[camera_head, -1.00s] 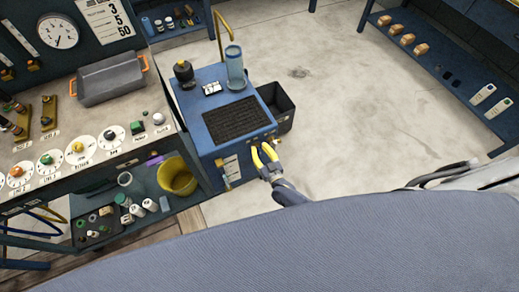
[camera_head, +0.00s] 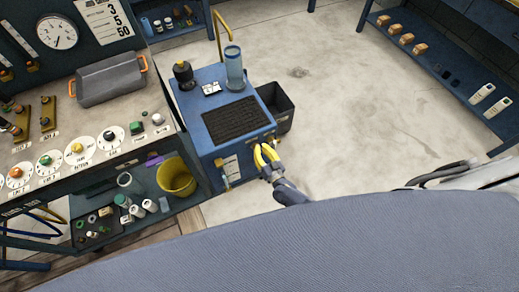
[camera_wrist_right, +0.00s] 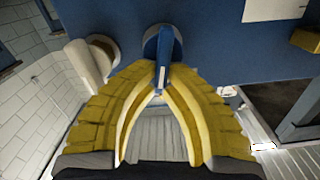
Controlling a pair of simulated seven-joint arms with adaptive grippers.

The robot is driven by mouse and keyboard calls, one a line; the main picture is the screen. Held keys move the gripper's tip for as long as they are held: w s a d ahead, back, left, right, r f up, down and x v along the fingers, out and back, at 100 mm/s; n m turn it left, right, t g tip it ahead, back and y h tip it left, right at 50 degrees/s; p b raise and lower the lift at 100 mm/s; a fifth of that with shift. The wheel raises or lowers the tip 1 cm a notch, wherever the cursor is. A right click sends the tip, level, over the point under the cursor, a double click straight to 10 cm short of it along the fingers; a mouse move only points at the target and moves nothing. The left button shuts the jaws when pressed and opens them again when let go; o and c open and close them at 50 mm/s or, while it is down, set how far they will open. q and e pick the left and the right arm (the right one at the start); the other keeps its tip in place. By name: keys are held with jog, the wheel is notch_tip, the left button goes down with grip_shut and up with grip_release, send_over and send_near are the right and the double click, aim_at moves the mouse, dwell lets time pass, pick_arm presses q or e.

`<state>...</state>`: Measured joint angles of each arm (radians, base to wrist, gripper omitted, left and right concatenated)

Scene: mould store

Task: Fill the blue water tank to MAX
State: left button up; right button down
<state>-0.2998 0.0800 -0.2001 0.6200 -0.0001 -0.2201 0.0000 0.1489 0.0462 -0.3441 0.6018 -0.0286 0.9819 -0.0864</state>
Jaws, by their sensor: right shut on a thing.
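The blue water tank (camera_head: 203,142) is a box-shaped unit standing right of the bench, with a black grille (camera_head: 236,119) on top. A white label (camera_head: 231,166) is on its front, too small to read. My right gripper (camera_head: 264,152) is at the tank's front right. In the right wrist view its yellow fingers (camera_wrist_right: 162,92) meet on a blue handle (camera_wrist_right: 164,50) on the blue panel (camera_wrist_right: 210,60). A pale cylindrical fitting (camera_wrist_right: 84,62) sits left of the handle. The water level cannot be seen. My left gripper is not in view.
A clear blue cylinder (camera_head: 234,68) and a black-capped item (camera_head: 184,72) stand on the tank. A black bin (camera_head: 284,118) is beside it. The bench with dials (camera_head: 108,137) and a yellow bucket (camera_head: 176,178) are left.

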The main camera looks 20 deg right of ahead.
jog(key=shift+w+d+f+m, duration=0.1)
jog(key=shift+d+m, duration=0.1)
jog(key=shift+m, duration=0.8)
jog(key=shift+d+f+m, duration=0.1)
jog(key=shift+d+m, duration=0.1)
jog(key=shift+m, duration=0.8)
jog(key=c, duration=1.5)
grip_release()
jog(key=shift+o, duration=0.2)
jog(key=s+d, duration=0.2)
jog(key=s, duration=0.9)
jog(key=shift+s, duration=0.4)
